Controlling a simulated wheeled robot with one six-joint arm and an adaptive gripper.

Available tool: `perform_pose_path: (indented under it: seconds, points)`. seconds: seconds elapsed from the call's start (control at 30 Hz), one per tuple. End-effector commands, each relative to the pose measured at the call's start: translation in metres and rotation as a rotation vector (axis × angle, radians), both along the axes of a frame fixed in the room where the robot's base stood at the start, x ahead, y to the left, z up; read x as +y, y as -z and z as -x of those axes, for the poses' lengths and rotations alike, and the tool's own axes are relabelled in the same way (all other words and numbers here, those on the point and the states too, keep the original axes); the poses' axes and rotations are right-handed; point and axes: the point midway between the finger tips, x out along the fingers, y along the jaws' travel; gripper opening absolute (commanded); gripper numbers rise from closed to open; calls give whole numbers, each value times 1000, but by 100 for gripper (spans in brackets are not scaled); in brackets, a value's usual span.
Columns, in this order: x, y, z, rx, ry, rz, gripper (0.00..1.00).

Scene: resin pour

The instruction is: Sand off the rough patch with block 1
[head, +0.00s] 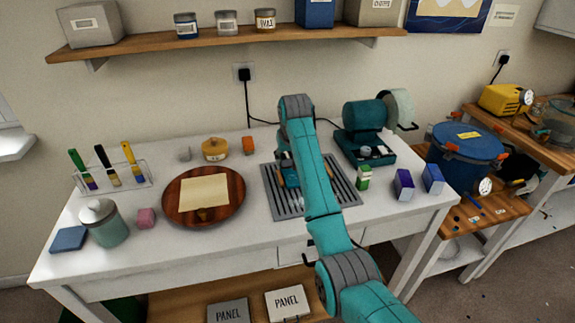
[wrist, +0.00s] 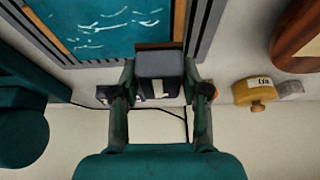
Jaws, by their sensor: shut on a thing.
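A teal panel (wrist: 105,22) with a wooden rim lies on a grey slatted rack (wrist: 52,42); in the head view the rack (head: 345,188) is on the white table, with the panel mostly behind my arm. White scratch-like marks (wrist: 120,22), the rough patch, show on the teal surface. My gripper (wrist: 160,78) is shut on a dark grey block (wrist: 160,64), which is at the panel's wall-side edge. A pale label shows on the block, but I cannot read its number. I cannot tell whether the block touches the panel. In the head view my arm hides the block.
A round wooden tray (head: 232,218) is left of the rack. A teal machine (head: 363,115) is at the back right.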

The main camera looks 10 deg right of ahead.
Motion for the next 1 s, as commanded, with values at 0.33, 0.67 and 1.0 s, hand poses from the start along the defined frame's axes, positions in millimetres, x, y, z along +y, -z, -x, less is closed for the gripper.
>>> perform_pose_path:
  seconds: [0.33, 0.67, 1.0]
  points:
    - [-1, -32, -5, -2, 0, 0, 18]
    - [-1, -37, -5, 0, 0, 0, 18]
    - [-1, -37, -5, 0, 0, 0, 18]
